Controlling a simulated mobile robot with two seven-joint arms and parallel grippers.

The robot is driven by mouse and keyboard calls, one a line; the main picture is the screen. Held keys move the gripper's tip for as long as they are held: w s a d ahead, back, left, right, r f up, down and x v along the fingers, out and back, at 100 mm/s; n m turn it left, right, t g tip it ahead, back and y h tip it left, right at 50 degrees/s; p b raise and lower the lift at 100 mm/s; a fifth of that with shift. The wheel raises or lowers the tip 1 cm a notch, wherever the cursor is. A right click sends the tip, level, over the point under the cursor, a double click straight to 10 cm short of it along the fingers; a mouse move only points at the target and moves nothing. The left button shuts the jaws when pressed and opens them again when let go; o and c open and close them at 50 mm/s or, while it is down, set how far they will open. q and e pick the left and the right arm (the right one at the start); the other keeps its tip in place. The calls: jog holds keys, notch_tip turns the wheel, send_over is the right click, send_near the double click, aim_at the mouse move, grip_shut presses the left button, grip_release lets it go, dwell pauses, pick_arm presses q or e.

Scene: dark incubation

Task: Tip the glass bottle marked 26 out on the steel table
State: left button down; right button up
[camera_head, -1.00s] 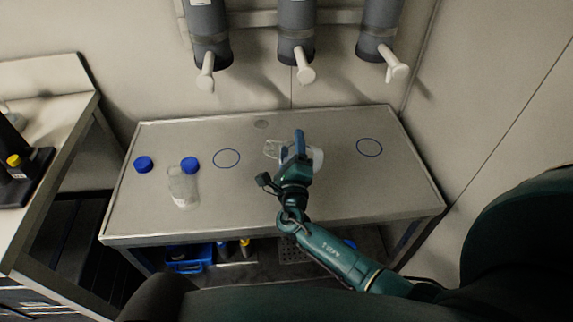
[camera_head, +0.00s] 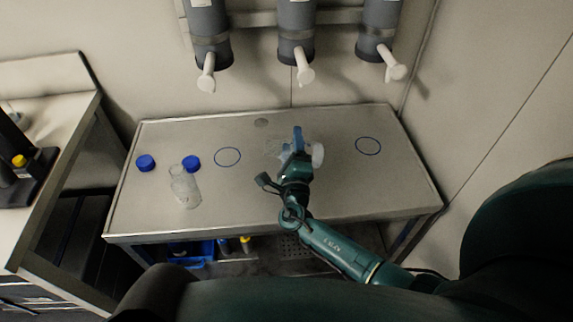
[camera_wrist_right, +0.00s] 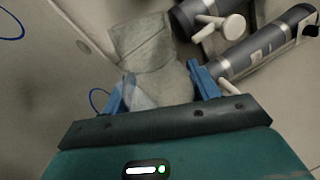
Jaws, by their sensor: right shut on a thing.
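My right gripper (camera_head: 298,138) is shut on a clear glass bottle (camera_head: 317,155) above the middle of the steel table (camera_head: 340,205). The bottle is tipped over, off upright. In the right wrist view the bottle (camera_wrist_right: 150,60) lies between the blue fingers of the gripper (camera_wrist_right: 160,88). No number can be read on it, and I cannot tell whether liquid is leaving it. A second clear bottle (camera_head: 186,190) stands on the table to the left. My left gripper is not in view.
Two blue caps (camera_head: 145,163) (camera_head: 191,163) lie at the table's left. Blue rings (camera_head: 227,157) (camera_head: 368,146) mark its top. Grey cylinders with white spouts (camera_head: 296,45) hang on the wall behind. A blue tray (camera_head: 195,256) sits below.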

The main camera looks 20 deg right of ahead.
aim_at(290, 139)
jog(key=shift+r+n+p, duration=0.5)
jog(key=shift+r+n, duration=0.05)
jog(key=shift+n, duration=0.05)
jog(key=shift+f, duration=0.1)
jog(key=shift+r+n+y+p, duration=0.45)
jog(key=shift+n+p, duration=0.1)
jog(key=shift+n, duration=0.25)
jog(key=shift+r+n, duration=0.1)
jog(key=shift+n, duration=0.4)
jog(key=shift+r, duration=0.1)
jog(key=shift+a+r+n+t+y, duration=0.3)
jog(key=shift+r+n+y, duration=0.15)
jog(key=shift+n, duration=0.65)
